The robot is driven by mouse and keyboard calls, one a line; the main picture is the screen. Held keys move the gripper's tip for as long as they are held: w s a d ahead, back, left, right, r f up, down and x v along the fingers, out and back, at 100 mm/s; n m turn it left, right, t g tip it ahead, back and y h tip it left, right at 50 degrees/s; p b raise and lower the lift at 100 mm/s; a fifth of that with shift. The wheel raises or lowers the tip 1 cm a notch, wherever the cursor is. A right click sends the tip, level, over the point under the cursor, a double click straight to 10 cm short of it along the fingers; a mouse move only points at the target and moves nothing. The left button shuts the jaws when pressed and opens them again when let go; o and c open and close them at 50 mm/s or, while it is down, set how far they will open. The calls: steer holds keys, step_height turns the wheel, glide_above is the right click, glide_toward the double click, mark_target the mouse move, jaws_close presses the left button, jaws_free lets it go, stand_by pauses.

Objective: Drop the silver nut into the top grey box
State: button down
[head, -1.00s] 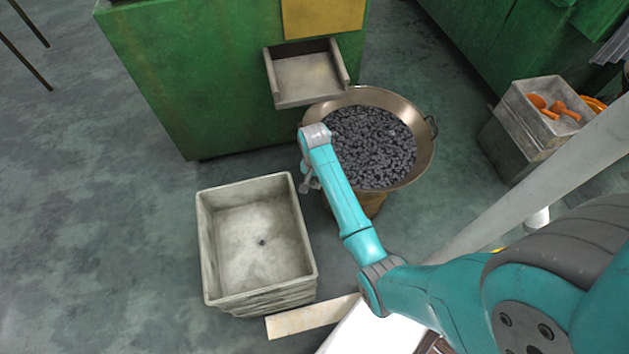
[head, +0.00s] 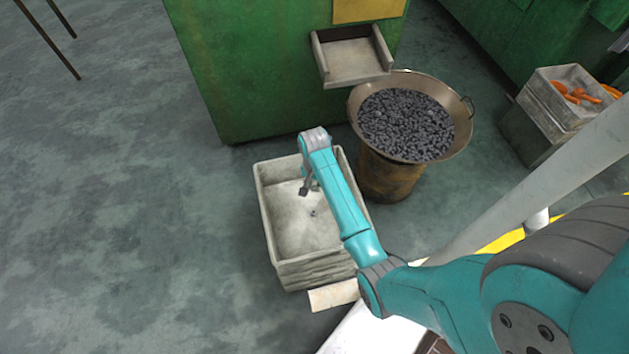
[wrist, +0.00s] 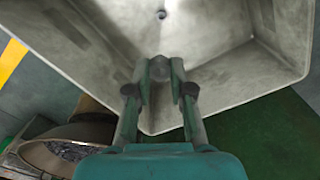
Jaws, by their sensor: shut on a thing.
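The top grey box (head: 262,205) stands open on a stack on the floor, left of the pan. My gripper (head: 306,190) is over this box, pointing down. In the wrist view my gripper (wrist: 160,75) is shut on a small grey round piece, the silver nut (wrist: 160,68), held between the fingertips with the box interior (wrist: 100,50) behind it. Its shape is blurred there, and in the head view I cannot make it out clearly. Another small dark nut (head: 313,212) lies on the box floor, and it also shows in the wrist view (wrist: 161,14).
A wide metal pan (head: 462,130) full of dark nuts stands on a rusty drum (head: 385,180) to the right. A green machine (head: 270,70) with a chute (head: 355,62) is behind. A crate (head: 545,105) with orange things is far right. Floor on the left is clear.

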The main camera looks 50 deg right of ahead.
mark_target(314, 186)
steer(key=shift+f, duration=2.05)
steer(key=c, duration=1)
jaws_free()
steer(key=shift+o, duration=0.2)
step_height(314, 186, up, 12)
steer(key=shift+f, duration=0.1)
